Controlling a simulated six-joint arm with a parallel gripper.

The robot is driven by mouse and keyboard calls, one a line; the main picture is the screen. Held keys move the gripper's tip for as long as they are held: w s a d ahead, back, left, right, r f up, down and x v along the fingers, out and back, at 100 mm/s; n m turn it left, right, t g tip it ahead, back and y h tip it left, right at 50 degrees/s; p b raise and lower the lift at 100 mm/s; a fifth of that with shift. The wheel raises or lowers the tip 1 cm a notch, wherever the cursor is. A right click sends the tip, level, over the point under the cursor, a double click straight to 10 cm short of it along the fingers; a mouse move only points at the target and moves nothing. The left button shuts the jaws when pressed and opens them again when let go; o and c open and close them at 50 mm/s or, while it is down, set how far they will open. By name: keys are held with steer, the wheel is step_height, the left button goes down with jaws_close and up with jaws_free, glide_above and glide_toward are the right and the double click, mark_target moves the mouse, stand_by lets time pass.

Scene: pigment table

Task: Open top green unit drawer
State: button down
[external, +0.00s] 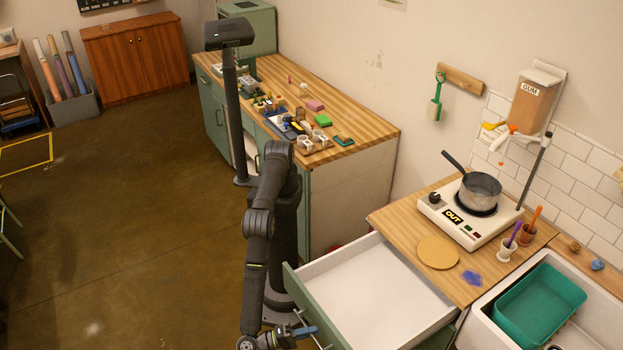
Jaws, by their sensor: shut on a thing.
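The top green unit drawer (385,290) stands pulled far out from under the wooden counter, at the bottom centre of the external view. Its inside is white and looks empty, and its green front faces left. My gripper (304,328) is at the outer side of the drawer front, by the bottom edge of the picture. It is shut on the drawer's handle, which is mostly hidden by the fingers and the picture edge.
The counter holds a hot plate (470,214) with a saucepan (480,190), a round board (438,253) and two small pots. A sink with a teal basin (540,305) is at right. A cluttered workbench (360,125) stands behind my arm.

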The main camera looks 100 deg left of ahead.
steer(key=c, duration=1.5)
jaws_free()
steer(key=v, duration=1.2)
steer(key=shift+w, duration=0.1)
steer(key=x, duration=1.2)
steer(key=v, duration=0.9)
steer(key=shift+s+d, duration=0.15)
steer(key=shift+s, duration=0.25)
steer(key=shift+s+f, duration=0.1)
